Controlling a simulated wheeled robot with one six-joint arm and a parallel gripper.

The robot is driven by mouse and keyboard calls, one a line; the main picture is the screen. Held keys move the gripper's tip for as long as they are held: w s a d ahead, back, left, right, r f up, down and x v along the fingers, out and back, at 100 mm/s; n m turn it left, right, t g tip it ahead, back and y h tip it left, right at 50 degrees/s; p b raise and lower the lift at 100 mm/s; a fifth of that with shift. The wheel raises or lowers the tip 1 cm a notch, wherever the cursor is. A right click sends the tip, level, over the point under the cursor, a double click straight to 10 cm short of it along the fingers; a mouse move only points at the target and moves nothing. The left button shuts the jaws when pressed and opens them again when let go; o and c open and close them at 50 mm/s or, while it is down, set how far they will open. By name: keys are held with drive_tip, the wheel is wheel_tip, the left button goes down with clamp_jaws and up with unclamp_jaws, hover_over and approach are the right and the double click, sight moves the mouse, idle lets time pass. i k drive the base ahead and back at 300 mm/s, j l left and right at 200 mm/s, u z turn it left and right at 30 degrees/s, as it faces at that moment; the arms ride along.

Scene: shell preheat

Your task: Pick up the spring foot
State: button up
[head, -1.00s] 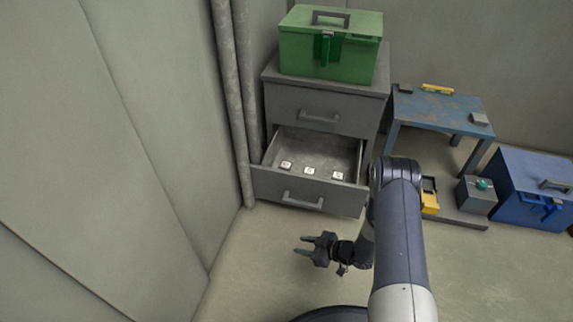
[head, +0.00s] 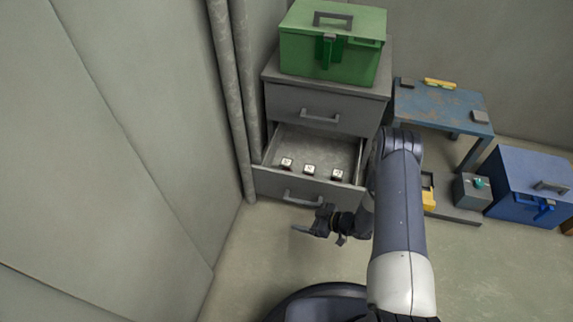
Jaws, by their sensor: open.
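Nothing in view can be clearly made out as the spring foot. Three small pale blocks with dark marks lie in a row in the open lower drawer (head: 345,160) of the grey cabinet: a left block (head: 286,164), a middle block (head: 309,170) and a right block (head: 337,174). They are too small to tell what each is. My gripper (head: 298,229) is in front of the drawer, over the floor, with its fingers pointing left. It is open and holds nothing visible. It is apart from the blocks.
A green box (head: 330,50) stands on the grey cabinet (head: 320,97). A pipe (head: 232,110) runs beside it along the left wall. To the right stand a blue table (head: 440,108), a small grey box with a teal knob (head: 470,192) and a blue box (head: 530,185). Floor in front is clear.

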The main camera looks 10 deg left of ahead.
sight(285, 163)
drive_tip(key=i, duration=1)
